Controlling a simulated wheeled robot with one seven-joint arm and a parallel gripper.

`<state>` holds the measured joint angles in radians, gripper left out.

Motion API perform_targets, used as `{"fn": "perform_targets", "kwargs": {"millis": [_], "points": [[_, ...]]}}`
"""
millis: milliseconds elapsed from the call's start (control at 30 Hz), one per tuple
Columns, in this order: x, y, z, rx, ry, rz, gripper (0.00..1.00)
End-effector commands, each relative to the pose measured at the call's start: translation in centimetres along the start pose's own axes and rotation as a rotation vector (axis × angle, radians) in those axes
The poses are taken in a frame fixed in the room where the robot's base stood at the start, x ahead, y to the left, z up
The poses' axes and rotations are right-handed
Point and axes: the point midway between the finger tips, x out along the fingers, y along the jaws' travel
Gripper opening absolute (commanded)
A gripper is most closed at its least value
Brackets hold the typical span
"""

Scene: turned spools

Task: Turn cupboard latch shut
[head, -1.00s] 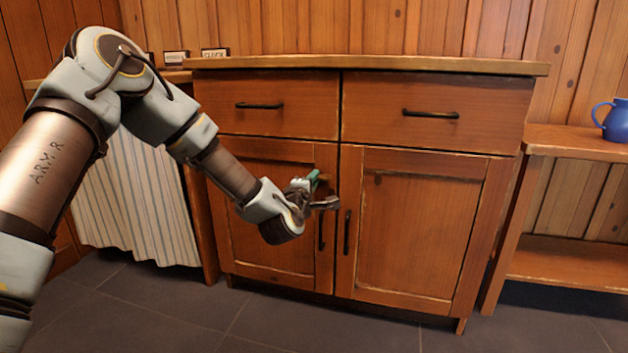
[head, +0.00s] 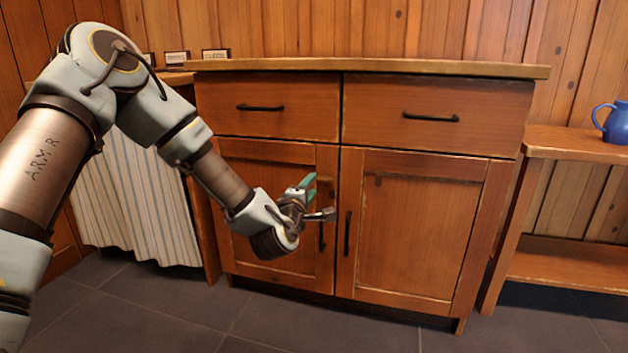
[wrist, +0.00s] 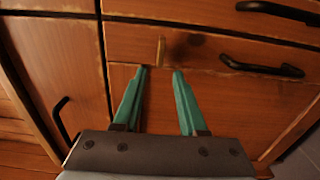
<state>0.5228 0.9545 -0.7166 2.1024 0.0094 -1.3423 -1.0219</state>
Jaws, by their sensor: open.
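The wooden cupboard (head: 433,230) has two doors below two drawers. A small tan bar that looks like the latch (wrist: 160,51) is on the left door's inner stile in the wrist view, above that door's handle. The bar lies across the stile and does not appear to cross the seam between the doors. My gripper (head: 323,195) is in front of the left door in the head view and hides the latch or leaves it too small to make out. In the wrist view my gripper (wrist: 161,70) is open, its two teal fingers apart and empty, the tips just short of the bar.
The left door handle (wrist: 262,68) and right door handle (wrist: 280,12) stick out near the gripper. A left drawer handle (head: 260,107) is above. A low shelf (head: 575,143) with a blue jug (head: 614,122) stands right. Floor before the cupboard is clear.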

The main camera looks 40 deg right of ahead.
Motion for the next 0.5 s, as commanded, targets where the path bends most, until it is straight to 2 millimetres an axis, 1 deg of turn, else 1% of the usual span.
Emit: {"fn": "perform_targets", "kwargs": {"millis": [33,200,333,500], "points": [[-1.2,0.2,0.0,0.0,-0.002,-0.004,0.41],[-4.4,0.2,0.0,-0.001,-0.001,-0.003,0.41],[-6.0,0.1,0.0,-0.001,0.0,-0.003,0.41],[-6.9,0.0,0.0,-0.001,0.0,-0.001,0.41]]}}
